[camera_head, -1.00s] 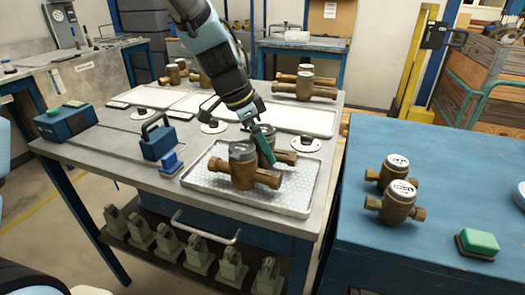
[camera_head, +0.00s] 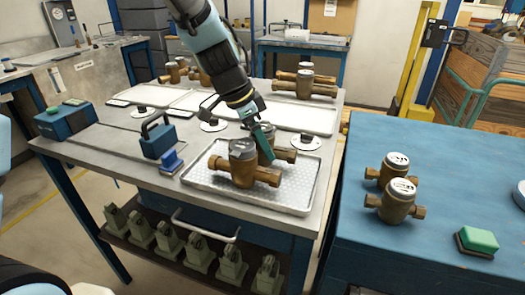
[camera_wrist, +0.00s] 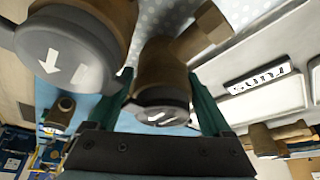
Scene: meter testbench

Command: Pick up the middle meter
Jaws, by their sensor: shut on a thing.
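Two brass meters with grey caps are at the tray (camera_head: 297,198) on the near bench in the head view. The front meter (camera_head: 243,170) stands upright on it. My gripper (camera_head: 263,134) is just behind it, shut on the rear meter (camera_head: 267,156), which the front meter partly hides. In the wrist view, the green fingers (camera_wrist: 161,85) lie on both sides of the held meter (camera_wrist: 160,66), whose cap bears a white arrow. The front meter's cap (camera_wrist: 68,58) is close by at the left. I cannot tell whether the held meter clears the tray.
Two more meters (camera_head: 395,200) stand on the blue table at the right, near a green-topped block (camera_head: 478,241). Further meters (camera_head: 305,84) are at the bench's back. A blue handled device (camera_head: 158,140) stands left of the tray. The tray's right side is clear.

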